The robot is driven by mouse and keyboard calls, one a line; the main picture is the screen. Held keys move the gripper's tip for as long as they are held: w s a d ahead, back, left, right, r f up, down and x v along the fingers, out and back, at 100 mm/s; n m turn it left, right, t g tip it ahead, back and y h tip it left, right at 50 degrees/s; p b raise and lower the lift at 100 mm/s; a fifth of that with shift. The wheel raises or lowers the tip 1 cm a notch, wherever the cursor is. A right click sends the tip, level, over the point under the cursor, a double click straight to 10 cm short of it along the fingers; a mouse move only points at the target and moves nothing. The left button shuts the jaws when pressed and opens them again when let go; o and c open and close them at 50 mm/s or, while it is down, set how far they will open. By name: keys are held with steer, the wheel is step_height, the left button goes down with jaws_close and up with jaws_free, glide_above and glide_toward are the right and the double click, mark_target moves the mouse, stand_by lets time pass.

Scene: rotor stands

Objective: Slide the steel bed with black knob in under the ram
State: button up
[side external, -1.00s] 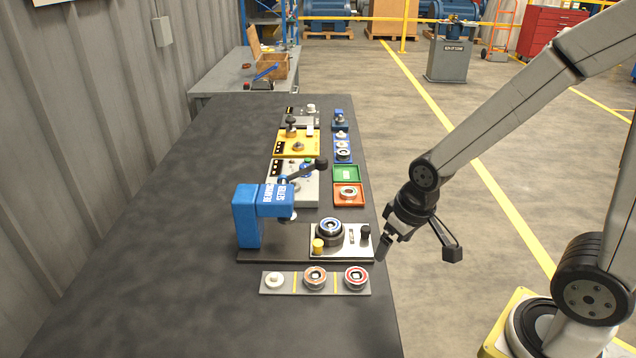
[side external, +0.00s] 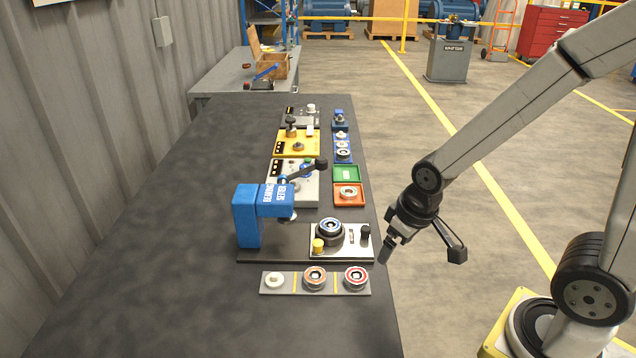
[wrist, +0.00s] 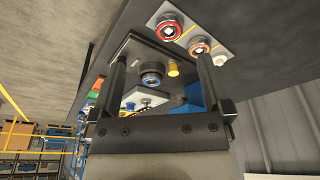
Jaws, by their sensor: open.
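The steel bed (side external: 345,252) lies on the dark base of the blue press, out to the right of the press head. It carries a dark holder with a blue-ringed bearing (side external: 330,229), a yellow knob (side external: 318,245) and, at its right end, the black knob (side external: 366,231). The ram (side external: 288,217) is below the blue head, left of the bearing and partly hidden. My gripper (side external: 385,252) is open and empty, just off the table's right edge, apart from the black knob. In the wrist view my gripper's fingers (wrist: 162,65) stand either side of the bed area.
A grey tray (side external: 335,283) with a white ring and two bearings lies in front of the press. Orange and green trays (side external: 347,173) and other fixtures stand behind it. The table's left side is clear.

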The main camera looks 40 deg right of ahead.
steer(key=c, duration=0.4)
steer(key=g, duration=0.3)
glide_above(366, 228)
step_height(366, 228, down, 3)
steer(key=shift+f, duration=0.2)
steer(key=shift+f, duration=0.15)
steer(key=shift+f, duration=3.75)
jaws_close()
